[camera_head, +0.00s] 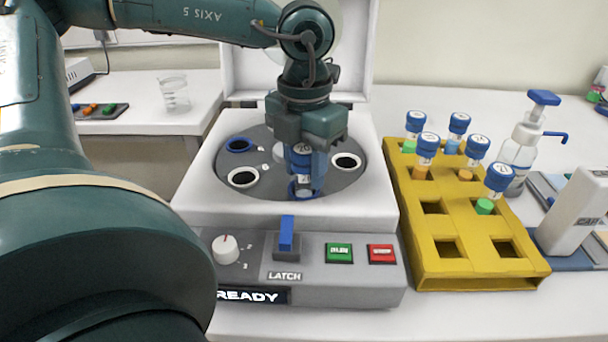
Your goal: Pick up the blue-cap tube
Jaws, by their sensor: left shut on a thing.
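My left gripper (305,170) points down over the open centrifuge (375,208) and is shut on a blue-cap tube (301,150). The tube is upright, with its cap between the fingers. Its lower part is at the front blue-rimmed rotor hole (294,189); I cannot tell how deep it sits. Several other blue-cap tubes, among them one with a green lower part (498,178), stand in the yellow rack (460,283) at the right. My right gripper is not in view.
The centrifuge lid (355,60) stands open behind the arm. The front has a blue latch (287,234), green and red buttons, and a READY display. A pump bottle (517,150) and a white device (575,215) stand right of the rack. A beaker (174,94) stands on the left table.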

